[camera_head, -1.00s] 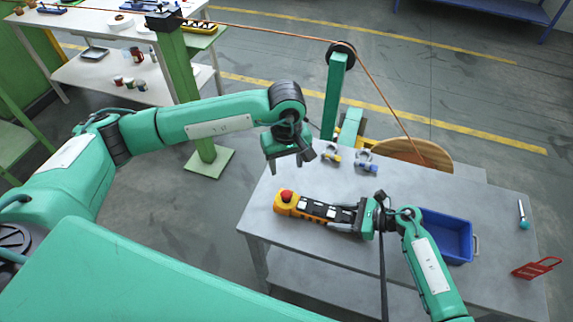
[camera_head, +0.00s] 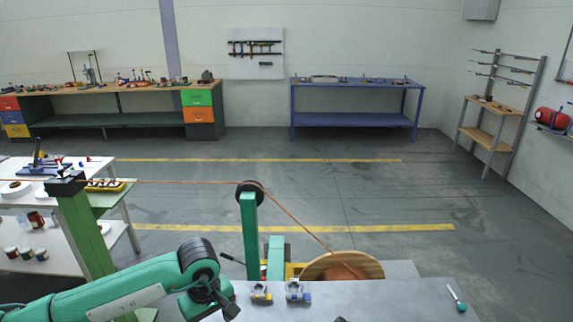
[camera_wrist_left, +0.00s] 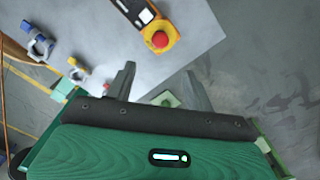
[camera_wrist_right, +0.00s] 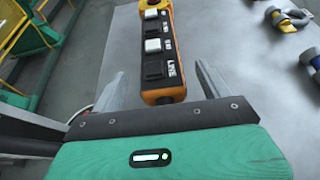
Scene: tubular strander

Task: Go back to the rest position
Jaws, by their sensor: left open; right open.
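My left gripper (camera_wrist_left: 162,84) is open and empty in the left wrist view, over the table's edge. The yellow-orange pendant with its red button (camera_wrist_left: 160,40) lies on the table beyond its fingertips. My right gripper (camera_wrist_right: 164,85) is open in the right wrist view. The pendant's black-buttoned end (camera_wrist_right: 158,65) shows between its fingers; I cannot tell the height gap. In the head view my left arm (camera_head: 130,290) comes in at the bottom left, its gripper cut off by the lower edge. My right gripper is not clearly seen there.
The grey table (camera_head: 400,292) holds two small clamps (camera_head: 261,294) (camera_head: 298,292) and a teal-tipped tool (camera_head: 456,298). A green post with a pulley (camera_head: 249,230) and a wooden reel (camera_head: 342,266) stand behind it. A white bench (camera_head: 75,262) is at left. Open floor lies beyond.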

